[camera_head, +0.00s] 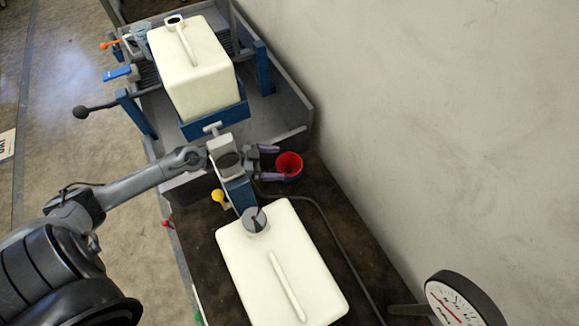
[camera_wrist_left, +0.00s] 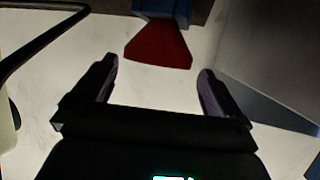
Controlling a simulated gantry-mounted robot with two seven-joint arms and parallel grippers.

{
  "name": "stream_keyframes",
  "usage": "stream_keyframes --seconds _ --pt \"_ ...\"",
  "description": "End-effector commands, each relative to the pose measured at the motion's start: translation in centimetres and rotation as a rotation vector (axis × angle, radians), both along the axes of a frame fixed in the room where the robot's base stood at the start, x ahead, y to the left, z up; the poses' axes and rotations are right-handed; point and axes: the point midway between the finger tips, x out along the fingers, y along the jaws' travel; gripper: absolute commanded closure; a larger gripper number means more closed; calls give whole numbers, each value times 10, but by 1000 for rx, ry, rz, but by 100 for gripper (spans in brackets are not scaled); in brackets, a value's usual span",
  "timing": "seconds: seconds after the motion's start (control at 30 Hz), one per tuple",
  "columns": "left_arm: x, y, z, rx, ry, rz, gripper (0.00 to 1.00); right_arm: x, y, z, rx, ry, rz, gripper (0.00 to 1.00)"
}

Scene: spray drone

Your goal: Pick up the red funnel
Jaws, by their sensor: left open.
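The red funnel (camera_head: 289,162) sits beside the wall on the far side of the dark bench, its round mouth facing up. In the left wrist view the red funnel (camera_wrist_left: 158,50) shows as a flared shape just ahead of the fingertips, with a blue part (camera_wrist_left: 170,8) adjoining it at the top of the picture. My left gripper (camera_head: 272,162) is open, with its two purple-lined fingers pointing at the funnel. In the wrist view, my left gripper (camera_wrist_left: 158,68) has empty space between its fingers, and the funnel lies roughly centred beyond them. My right gripper is not in view.
A white canister (camera_head: 280,262) with a grey cap lies on the dark bench (camera_head: 195,225) below my gripper. A second white tank (camera_head: 195,75) stands in a grey cart behind. A hose runs along the bench. A gauge (camera_head: 460,300) is at lower right. The wall is close on the right.

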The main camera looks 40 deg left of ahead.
Motion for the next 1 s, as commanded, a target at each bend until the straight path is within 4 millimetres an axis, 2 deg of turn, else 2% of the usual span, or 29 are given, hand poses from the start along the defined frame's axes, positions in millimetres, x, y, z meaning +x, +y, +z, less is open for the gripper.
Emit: stream_keyframes --seconds 0.17,0.53,0.87,1.0 --pt "6 -5 -3 -1 -1 -1 0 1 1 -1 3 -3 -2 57" --pt "35 -31 -20 -1 -1 -1 0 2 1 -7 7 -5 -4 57" --pt "39 -34 -23 0 1 -1 0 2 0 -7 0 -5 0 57" --pt "39 -34 -22 0 1 -1 20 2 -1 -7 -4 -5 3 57"
